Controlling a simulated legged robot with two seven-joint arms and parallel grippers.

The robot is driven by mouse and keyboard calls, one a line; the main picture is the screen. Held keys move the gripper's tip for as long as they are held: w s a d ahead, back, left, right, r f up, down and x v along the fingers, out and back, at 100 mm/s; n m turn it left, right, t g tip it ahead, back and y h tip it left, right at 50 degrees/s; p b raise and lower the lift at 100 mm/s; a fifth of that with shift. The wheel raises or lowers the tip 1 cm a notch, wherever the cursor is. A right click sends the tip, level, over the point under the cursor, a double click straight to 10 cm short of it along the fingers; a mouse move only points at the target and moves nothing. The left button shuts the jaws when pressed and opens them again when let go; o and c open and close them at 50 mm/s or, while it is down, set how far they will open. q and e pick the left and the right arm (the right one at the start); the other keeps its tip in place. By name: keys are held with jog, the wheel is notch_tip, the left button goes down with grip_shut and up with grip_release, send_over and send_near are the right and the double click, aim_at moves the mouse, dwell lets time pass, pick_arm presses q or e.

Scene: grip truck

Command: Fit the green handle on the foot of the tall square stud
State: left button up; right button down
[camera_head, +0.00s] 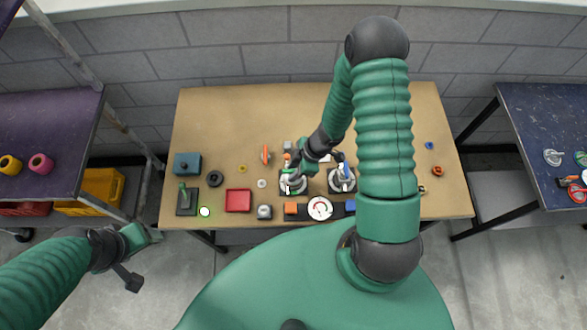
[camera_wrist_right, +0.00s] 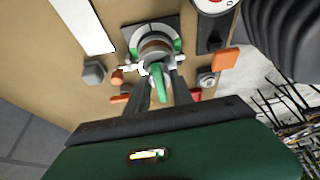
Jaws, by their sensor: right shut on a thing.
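My right gripper (camera_head: 296,164) is low over the work table, beside a round fixture (camera_head: 293,183) with a white and green ring. In the right wrist view its two dark fingers (camera_wrist_right: 160,82) are closed around a green handle (camera_wrist_right: 158,90). The handle's far end is close to the fixture (camera_wrist_right: 155,45), which has a brown round centre; I cannot tell whether they touch. The tall square stud cannot be made out clearly. My left gripper (camera_head: 147,262) is open and empty, off the table's front left corner.
A second round fixture (camera_head: 342,179) stands to the right. The table's back left area is clear.

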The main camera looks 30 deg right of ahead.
aim_at(294, 170)
jog(key=shift+f, duration=0.2)
dwell(0.6)
jog(key=c, duration=1)
grip_release()
jog(key=shift+c, duration=0.2)
jog(key=shift+o, duration=0.4)
jog(key=shift+o, duration=1.3)
jog(key=shift+r, duration=0.1)
notch_tip(294, 170, up, 8)
jog(key=p, duration=0.8)
jog(key=shift+f, duration=0.35)
